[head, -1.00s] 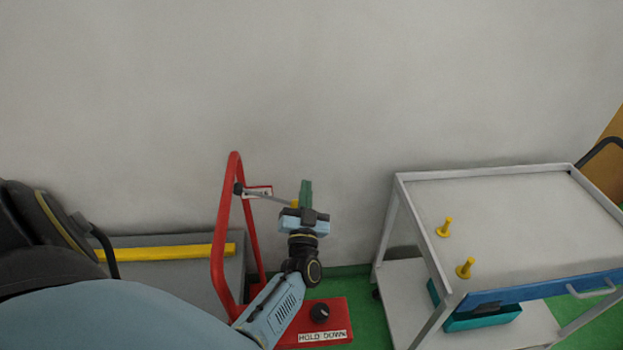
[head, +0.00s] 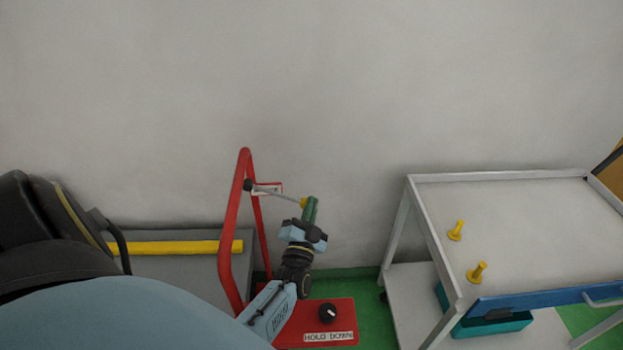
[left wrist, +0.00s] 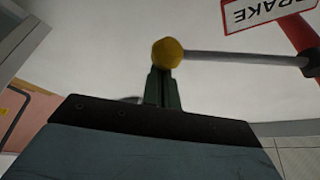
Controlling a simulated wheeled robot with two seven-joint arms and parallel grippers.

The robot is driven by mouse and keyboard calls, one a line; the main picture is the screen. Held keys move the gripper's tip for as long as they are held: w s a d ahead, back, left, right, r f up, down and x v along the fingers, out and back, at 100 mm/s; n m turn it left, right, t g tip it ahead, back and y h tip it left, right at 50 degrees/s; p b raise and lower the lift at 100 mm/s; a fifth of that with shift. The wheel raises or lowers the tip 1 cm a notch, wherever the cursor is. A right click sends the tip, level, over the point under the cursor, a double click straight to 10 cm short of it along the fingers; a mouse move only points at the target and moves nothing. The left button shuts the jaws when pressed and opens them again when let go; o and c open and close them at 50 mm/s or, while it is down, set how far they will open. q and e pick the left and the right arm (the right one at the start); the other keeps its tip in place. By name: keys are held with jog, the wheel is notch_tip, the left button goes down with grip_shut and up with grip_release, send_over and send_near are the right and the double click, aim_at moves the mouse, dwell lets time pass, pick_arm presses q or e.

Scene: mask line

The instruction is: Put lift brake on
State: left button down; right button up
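The brake lever is a thin grey rod (head: 280,194) with a yellow knob (head: 303,202). It is hinged at a black pivot on a red frame (head: 229,220), beside a small white label, and slopes slightly down to the right. In the left wrist view the label (left wrist: 262,12) reads "BRAKE" upside down, and the knob (left wrist: 167,52) overlaps the green fingertips. My left gripper (head: 310,211) has its green fingers close together, at the knob. I cannot tell whether they touch it; the knob shows whole, not clasped. My right gripper is out of view.
The frame's red base (head: 290,335) carries a black dial (head: 327,313) and a "HOLD DOWN" label (head: 328,337). A white cart (head: 412,215) with two yellow pegs stands at right. A yellow bar (head: 170,247) lies at left. The wall stands close behind.

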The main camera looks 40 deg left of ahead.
pick_arm(q)
jog(key=shift+s+f, duration=0.15)
jog(key=shift+f, duration=0.05)
notch_tip(320, 180, up, 4)
jog(key=w+d+p, duration=0.2)
jog(key=p, duration=0.1)
jog(key=b+v, duration=0.1)
jog(key=v, duration=0.9)
jog(key=shift+f, duration=0.25)
